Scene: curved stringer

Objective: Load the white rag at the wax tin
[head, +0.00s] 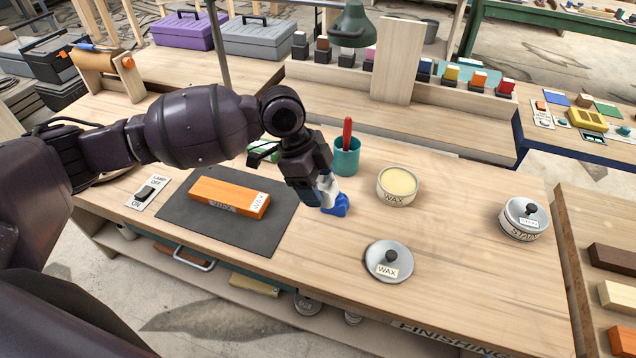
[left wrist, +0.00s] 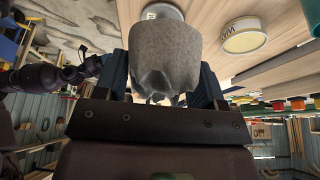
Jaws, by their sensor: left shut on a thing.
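My left gripper (head: 327,198) is shut on the white rag (head: 328,187), held over the bench. In the left wrist view the rag (left wrist: 167,55) looks grey and bunched between my blue fingers, hanging in folds. The wax tin (head: 397,187) stands open to the right of the gripper, apart from the rag. It is a round tin with pale yellow wax and a WAX label. Its grey lid (head: 388,262) with a dark knob lies on the bench nearer the front. The tin also shows in the left wrist view (left wrist: 245,38). My right gripper is not made out.
A teal cup (head: 346,158) with a red-handled tool stands just behind the gripper. An orange block (head: 229,197) lies on a dark mat (head: 262,237) at left. A lidded STAIN tin (head: 523,220) stands at right. Bench between wax tin and stain tin is clear.

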